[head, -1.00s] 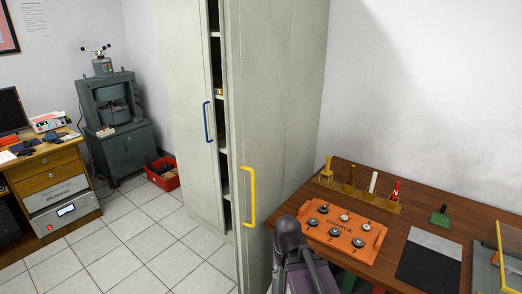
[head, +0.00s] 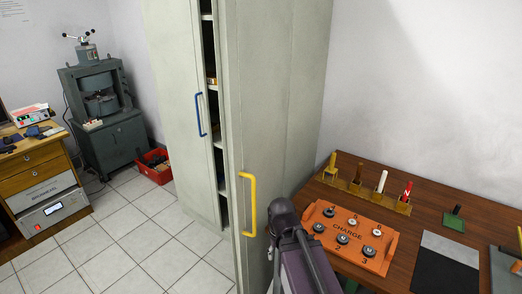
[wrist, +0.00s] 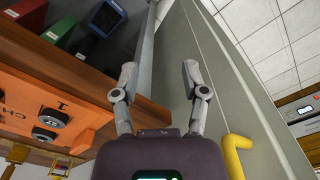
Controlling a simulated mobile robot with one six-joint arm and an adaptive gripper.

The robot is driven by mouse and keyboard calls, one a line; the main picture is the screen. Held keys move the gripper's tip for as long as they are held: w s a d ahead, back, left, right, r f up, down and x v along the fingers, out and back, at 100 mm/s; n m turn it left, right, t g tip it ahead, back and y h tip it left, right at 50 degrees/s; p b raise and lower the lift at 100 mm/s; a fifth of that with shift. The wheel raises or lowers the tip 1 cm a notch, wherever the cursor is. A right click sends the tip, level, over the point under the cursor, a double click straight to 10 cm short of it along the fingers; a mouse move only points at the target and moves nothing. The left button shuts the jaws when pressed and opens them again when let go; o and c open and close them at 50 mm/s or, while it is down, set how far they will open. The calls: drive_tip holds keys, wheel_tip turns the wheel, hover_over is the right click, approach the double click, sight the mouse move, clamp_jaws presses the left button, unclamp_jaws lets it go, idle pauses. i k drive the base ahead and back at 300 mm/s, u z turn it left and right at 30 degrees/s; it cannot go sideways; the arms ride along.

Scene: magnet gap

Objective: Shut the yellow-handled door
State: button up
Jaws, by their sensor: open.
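The yellow-handled door (head: 274,115) is a tall pale grey-green cabinet door standing open towards me. Its yellow handle (head: 252,203) is a bent bar near the door's left edge. The handle also shows in the wrist view (wrist: 232,152), to the right of my gripper. My gripper (wrist: 160,84) is open and empty, with its two grey fingers apart. The right finger is close to the door's panel (wrist: 222,65); I cannot tell whether it touches. In the head view my arm is in front of the door's lower right part, and the fingers are hidden.
A blue-handled door (head: 173,115) stands left of the gap showing shelves. A wooden table (head: 405,212) with an orange tray (head: 390,254) is close on the right. Binders (wrist: 60,25) are under it. A red crate (head: 156,174) is by the press; tiled floor (head: 125,230) is clear.

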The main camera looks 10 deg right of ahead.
sight(253, 38)
drive_tip(key=z, duration=0.1)
drive_tip(key=k, duration=1.25)
drive_tip(key=z, duration=0.4)
drive_tip(key=i, duration=0.55)
drive_tip(key=u, duration=0.15)
